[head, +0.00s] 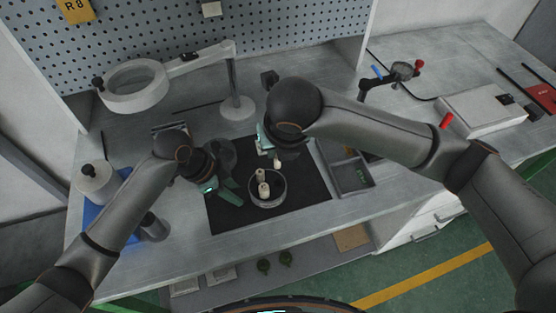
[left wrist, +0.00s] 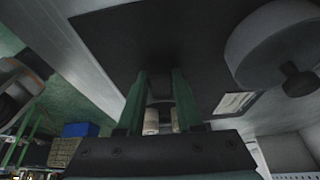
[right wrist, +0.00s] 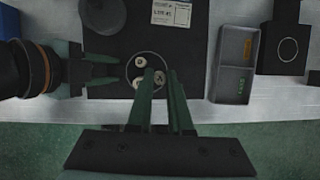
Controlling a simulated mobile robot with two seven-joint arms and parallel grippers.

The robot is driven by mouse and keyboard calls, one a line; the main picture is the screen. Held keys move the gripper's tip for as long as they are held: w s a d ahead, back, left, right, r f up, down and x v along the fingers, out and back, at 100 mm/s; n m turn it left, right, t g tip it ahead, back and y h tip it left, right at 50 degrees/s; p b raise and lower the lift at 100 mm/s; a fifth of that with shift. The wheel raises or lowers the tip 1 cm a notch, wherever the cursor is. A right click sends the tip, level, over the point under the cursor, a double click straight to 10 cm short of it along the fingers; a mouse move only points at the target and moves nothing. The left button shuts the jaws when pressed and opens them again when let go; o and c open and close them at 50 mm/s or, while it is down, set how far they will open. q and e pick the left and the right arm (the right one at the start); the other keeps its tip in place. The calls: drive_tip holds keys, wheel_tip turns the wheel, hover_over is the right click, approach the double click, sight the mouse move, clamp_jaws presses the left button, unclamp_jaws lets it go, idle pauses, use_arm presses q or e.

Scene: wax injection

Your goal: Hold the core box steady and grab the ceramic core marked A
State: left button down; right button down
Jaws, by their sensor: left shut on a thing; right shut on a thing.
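The core box (head: 268,205) is a round, open grey container on the black mat; it also shows in the right wrist view (right wrist: 147,96). Pale ceramic cores (right wrist: 137,62) (right wrist: 135,83) stand inside it. My left gripper (head: 236,191) is shut on the box's left side; the contact is mostly hidden. In the left wrist view its green fingers (left wrist: 160,88) flank pale cylinders. My right gripper (head: 272,153) is above the box, shut on one pale core (head: 277,163), which shows between its fingertips in the right wrist view (right wrist: 158,79). No letter A is readable.
A dark round lid with a knob (left wrist: 268,48) lies behind the left gripper. A grey divided tray (head: 352,177) stands right of the mat (head: 305,195). A ring magnifier lamp (head: 133,86) stands at the back left. The mat's front part is clear.

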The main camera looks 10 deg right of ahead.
idle(0.3)
use_arm(q)
drive_tip(key=shift+c, duration=2.4)
unclamp_jaws()
drive_tip(key=v, duration=1.2)
drive_tip(key=shift+s, duration=0.15)
